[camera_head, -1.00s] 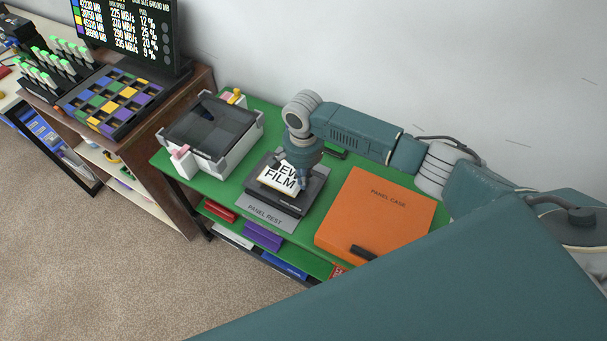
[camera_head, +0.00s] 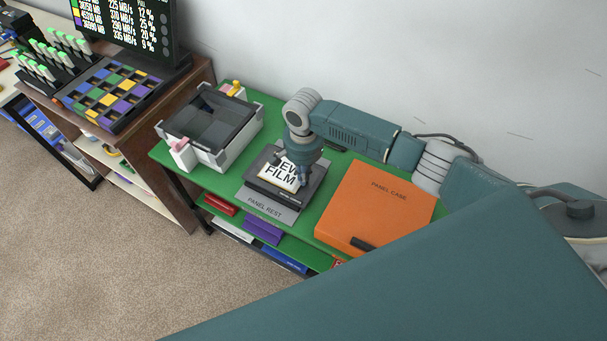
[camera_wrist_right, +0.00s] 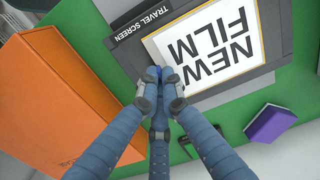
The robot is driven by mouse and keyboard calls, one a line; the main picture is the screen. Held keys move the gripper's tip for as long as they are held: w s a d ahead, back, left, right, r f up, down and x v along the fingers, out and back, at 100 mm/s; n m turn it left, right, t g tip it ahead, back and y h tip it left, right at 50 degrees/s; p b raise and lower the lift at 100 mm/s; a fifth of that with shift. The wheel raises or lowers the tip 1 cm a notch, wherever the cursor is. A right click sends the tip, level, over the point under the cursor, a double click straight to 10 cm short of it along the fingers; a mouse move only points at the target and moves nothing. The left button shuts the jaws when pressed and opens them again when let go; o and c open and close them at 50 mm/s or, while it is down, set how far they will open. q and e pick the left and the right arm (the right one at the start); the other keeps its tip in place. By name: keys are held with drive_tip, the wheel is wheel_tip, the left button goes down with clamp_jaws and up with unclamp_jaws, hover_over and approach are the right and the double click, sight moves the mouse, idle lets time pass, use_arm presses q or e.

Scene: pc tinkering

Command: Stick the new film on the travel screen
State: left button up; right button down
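The new film (camera_head: 281,180) is a white, pale-edged sheet with black lettering, lying over the dark travel screen (camera_head: 272,196) on the green table. In the right wrist view the film (camera_wrist_right: 240,32) sits within the dark frame of the travel screen (camera_wrist_right: 126,30), and I see no clear gap between them. My right gripper (camera_wrist_right: 157,80) is at the film's side edge, its fingertips close together on a small blue tab-like piece there. In the head view my right gripper (camera_head: 297,176) hides the film's rear right part. My left gripper is not in view.
A grey panel rest (camera_head: 262,208) lies under the travel screen. An orange panel case (camera_head: 370,212) stands to its right. A grey-walled box with a dark panel (camera_head: 222,112) stands left. My own teal link covers the foreground.

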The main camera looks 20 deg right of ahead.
drive_tip(key=shift+s+f, duration=0.1)
drive_tip(key=shift+f, duration=0.25)
idle(0.8)
drive_tip(key=c, duration=1.9)
unclamp_jaws()
drive_tip(key=shift+o, duration=0.2)
drive_tip(key=shift+r, duration=0.1)
drive_tip(key=shift+r, duration=0.3)
wheel_tip(320, 180, up, 11)
drive_tip(key=shift+r, duration=0.15)
